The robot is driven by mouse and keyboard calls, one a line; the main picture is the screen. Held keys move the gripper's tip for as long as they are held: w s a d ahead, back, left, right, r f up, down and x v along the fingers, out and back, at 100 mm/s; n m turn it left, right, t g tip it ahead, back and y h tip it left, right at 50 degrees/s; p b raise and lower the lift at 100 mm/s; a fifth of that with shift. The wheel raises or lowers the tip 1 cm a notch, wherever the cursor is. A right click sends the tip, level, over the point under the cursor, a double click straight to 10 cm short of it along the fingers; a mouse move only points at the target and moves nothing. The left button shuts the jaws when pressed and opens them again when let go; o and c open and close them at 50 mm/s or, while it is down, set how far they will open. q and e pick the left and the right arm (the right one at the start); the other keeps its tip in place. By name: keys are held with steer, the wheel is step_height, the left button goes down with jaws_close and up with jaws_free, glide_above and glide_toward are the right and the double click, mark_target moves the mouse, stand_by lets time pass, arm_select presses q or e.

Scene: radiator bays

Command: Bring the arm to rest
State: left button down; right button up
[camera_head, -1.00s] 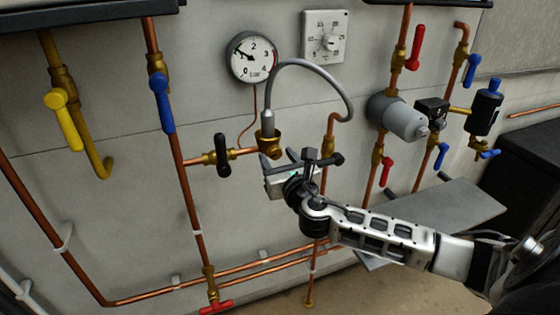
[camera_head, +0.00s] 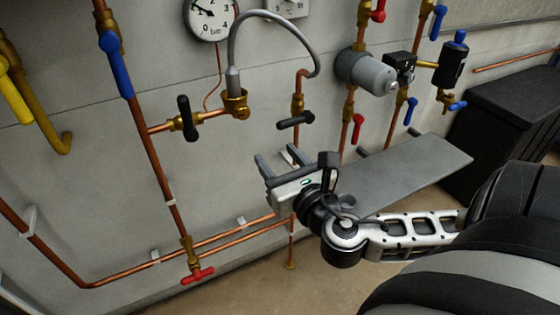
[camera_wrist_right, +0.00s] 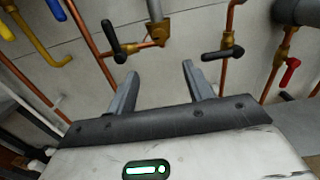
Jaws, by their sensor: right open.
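My right gripper (camera_head: 277,158) is open and empty in front of the wall pipes, below the brass fitting (camera_head: 236,104) of the grey flexible hose (camera_head: 272,16). In the right wrist view its two grey fingers (camera_wrist_right: 158,70) stand well apart with nothing between them. My right arm comes in from the right. In the head view the gripper is below and between the two black-handled valves, the left one (camera_head: 187,118) and the right one (camera_head: 296,120). It seems clear of both. My left gripper is not in view.
A grey shelf plate (camera_head: 415,172) lies just right of my gripper, behind the arm. Copper pipes (camera_head: 152,150) run along the wall, with a red-handled valve (camera_head: 198,275) low down. A black box (camera_head: 510,110) stands at the right. The floor (camera_head: 240,290) below looks clear.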

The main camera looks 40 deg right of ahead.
stand_by(0.6)
steer(key=s+a+f+m+g+y, duration=0.1)
steer(key=a+f+m+g, duration=0.15)
steer(key=f+m, duration=0.4)
steer(key=s+a+f+m+g+y, duration=0.25)
steer(key=f+m, duration=0.25)
steer(key=f, duration=0.3)
steer(key=s+a+f+m+g+y, duration=0.1)
steer(key=s+a+f+m+y, duration=0.1)
steer(key=a+f+m, duration=0.3)
steer(key=s+a+f+m+g+y, duration=0.1)
steer(key=s+a+f+m, duration=0.3)
steer(key=m, duration=1)
steer(key=shift+a+f+y, duration=0.35)
steer(key=shift+a+f, duration=0.35)
steer(key=shift+f, duration=0.05)
steer(key=shift+w, duration=0.1)
